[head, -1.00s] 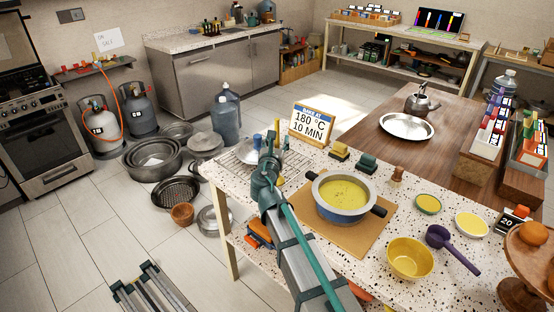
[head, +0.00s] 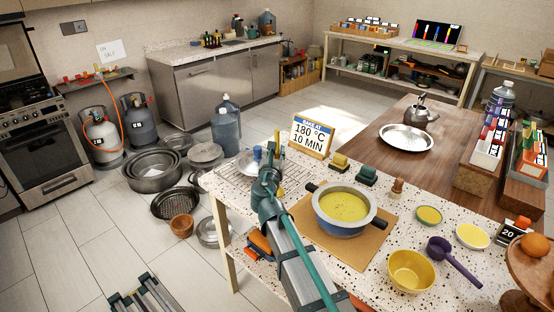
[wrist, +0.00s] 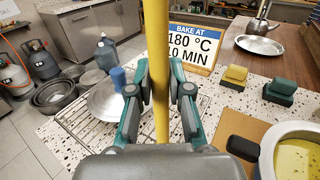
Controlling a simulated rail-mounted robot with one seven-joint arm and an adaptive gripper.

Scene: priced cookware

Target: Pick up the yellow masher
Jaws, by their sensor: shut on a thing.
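The yellow masher (wrist: 157,40) shows in the wrist view as a straight yellow handle, upright between my fingers and running out of the top of the picture. Its mashing head cannot be made out. My gripper (wrist: 158,92) is shut on the handle, with a finger on each side. In the head view my gripper (head: 271,160) is over the far left part of the speckled counter, by the wire rack, and mostly hides the masher.
A wire rack (wrist: 68,128) with a metal lid (wrist: 104,100) lies below my gripper. A "Bake at" sign (head: 312,136), two sponge-like blocks and a pot of yellow soup (head: 344,207) stand to the right. A yellow bowl (head: 411,271) and purple ladle (head: 452,262) are nearer.

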